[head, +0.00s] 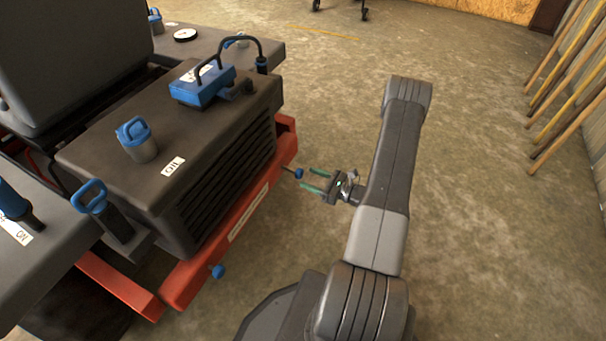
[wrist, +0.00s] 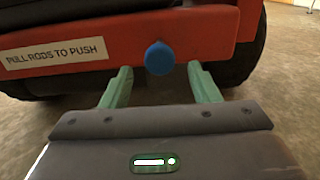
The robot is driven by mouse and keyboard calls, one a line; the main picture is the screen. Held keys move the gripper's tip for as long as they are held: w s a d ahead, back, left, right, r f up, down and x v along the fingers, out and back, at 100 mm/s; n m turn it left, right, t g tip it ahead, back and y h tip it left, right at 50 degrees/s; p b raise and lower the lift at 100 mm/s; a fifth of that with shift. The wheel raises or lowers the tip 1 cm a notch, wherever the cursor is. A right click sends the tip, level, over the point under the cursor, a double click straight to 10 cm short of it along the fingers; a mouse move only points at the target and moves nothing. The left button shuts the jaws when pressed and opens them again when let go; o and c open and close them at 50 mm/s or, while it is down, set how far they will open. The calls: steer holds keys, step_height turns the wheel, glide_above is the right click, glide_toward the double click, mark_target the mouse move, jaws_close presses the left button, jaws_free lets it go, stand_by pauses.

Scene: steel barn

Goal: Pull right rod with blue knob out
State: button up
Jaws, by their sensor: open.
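The right rod's blue knob (head: 298,173) sticks out from the far end of the red bumper (head: 236,215) in the head view. In the wrist view the blue knob (wrist: 159,58) sits on the red bumper (wrist: 215,30), beyond and between the fingertips. My gripper (head: 309,180) is open, its green fingers pointing at the knob, with nothing between them. In the wrist view my gripper (wrist: 160,82) shows both fingers spread, apart from the knob. The other blue knob (head: 217,271) is at the bumper's near end.
The dark vehicle hood (head: 190,150) carries an oil cap (head: 137,138) and a blue box (head: 205,86). A label (wrist: 55,57) on the bumper reads "PULL RODS TO PUSH". Wooden poles (head: 570,75) lean at the right wall. The concrete floor around my arm is clear.

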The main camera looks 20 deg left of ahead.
mark_target(302, 175)
steer(key=d+p, duration=0.1)
steer(key=d, duration=0.8)
steer(key=shift+s+d, duration=0.25)
steer(key=shift+s, duration=0.15)
steer(key=a, duration=0.4)
steer(key=a+b, duration=0.1)
steer(key=a, duration=0.4)
steer(key=w+a+b, duration=0.1)
steer(key=a, duration=0.4)
steer(key=shift+a, duration=0.1)
steer(key=shift+w+a, duration=0.15)
steer(key=shift+a, duration=0.55)
